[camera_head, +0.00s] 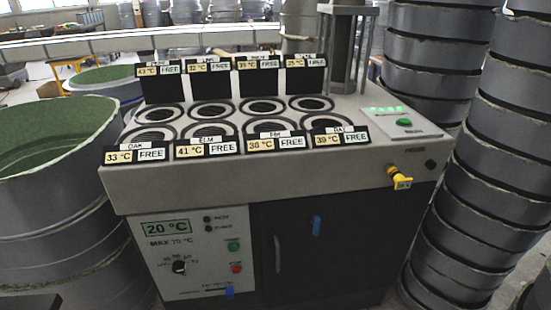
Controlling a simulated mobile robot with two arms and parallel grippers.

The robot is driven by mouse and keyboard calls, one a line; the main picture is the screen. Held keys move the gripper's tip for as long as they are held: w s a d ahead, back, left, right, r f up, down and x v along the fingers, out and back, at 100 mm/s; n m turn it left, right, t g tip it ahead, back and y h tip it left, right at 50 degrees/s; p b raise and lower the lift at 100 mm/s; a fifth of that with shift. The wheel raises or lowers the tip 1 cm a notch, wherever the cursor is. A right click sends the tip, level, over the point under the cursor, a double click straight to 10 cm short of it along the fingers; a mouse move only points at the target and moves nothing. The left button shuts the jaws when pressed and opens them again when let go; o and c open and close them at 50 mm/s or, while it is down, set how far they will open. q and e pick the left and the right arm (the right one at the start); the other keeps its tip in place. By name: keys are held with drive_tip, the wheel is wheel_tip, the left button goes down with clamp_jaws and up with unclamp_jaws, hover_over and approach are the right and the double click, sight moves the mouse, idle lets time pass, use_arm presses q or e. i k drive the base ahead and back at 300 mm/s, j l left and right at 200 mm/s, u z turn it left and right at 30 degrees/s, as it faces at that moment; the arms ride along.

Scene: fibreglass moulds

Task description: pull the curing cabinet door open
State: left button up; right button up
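The curing cabinet (215,190) stands in front of me, with a pale top and a front panel on the left. Its dark door (350,255) is on the right part of the front and looks shut. A thin upright handle (277,253) is at the door's left edge. Neither of my grippers is in view.
Several round wells with temperature and FREE labels (208,148) are on the top. A yellow knob (400,178) sticks out at the front right. Stacked grey moulds (500,150) stand close on the right, and large green-lined tubs (50,190) on the left.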

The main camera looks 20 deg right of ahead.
sight(364, 239)
drive_tip(key=z, duration=1.2)
